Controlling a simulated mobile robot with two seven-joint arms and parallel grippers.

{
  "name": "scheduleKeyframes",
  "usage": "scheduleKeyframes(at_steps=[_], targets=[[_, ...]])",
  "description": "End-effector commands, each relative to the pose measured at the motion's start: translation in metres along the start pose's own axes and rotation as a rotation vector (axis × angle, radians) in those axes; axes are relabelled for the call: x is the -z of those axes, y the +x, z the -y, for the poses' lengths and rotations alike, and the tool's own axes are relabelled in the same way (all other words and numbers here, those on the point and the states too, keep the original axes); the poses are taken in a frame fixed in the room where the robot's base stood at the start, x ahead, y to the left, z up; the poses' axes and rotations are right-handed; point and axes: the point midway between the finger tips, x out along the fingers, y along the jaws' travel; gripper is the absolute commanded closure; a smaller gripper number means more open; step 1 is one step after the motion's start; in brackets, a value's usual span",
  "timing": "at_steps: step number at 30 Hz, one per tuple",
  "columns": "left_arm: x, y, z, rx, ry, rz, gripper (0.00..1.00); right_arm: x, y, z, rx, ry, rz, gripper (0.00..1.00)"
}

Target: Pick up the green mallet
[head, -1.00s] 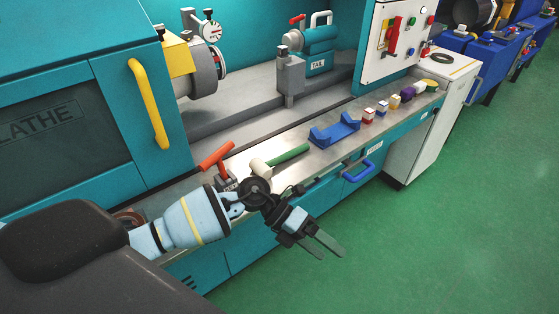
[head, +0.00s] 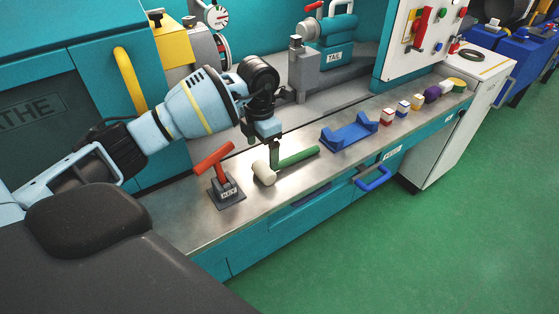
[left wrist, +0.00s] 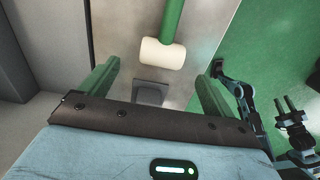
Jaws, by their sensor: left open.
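The green mallet lies on the metal ledge of the lathe, its cream head (head: 264,174) nearer me and its green handle (head: 298,156) pointing away to the right. My left gripper (head: 274,157) is above the ledge, close to where head and handle meet, pointing down. In the left wrist view the mallet head (left wrist: 162,53) and part of the handle (left wrist: 172,18) show beyond the gap between my open, empty fingers (left wrist: 156,73). The far end of the handle is cut off there.
A red T-handled key (head: 212,158) stands in a dark block (head: 227,193) left of the mallet. A blue cradle (head: 349,133) and several small coloured pieces (head: 403,107) sit further right. The tailstock (head: 328,38) is behind. The ledge's front edge is clear.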

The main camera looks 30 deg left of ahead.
Motion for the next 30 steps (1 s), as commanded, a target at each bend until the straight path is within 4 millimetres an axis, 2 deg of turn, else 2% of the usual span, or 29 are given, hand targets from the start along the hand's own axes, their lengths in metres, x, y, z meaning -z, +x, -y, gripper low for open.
scheduleKeyframes(at_steps=[5,12,19,30], targets=[[0.0,0.005,0.001,0.001,0.001,-0.001,0.11,-0.003,-0.001,-0.002,-0.002,-0.005,0.007,0.64],[-0.001,0.027,0.001,0.003,0.001,-0.001,0.11,-0.006,-0.002,-0.003,-0.002,-0.007,0.013,0.64],[-0.001,0.033,0.001,0.003,0.001,-0.001,0.11,-0.006,-0.002,-0.003,-0.002,-0.007,0.011,0.64],[-0.004,0.077,-0.001,0.003,0.001,0.0,0.11,-0.003,-0.003,-0.003,-0.002,-0.008,0.008,0.64]])
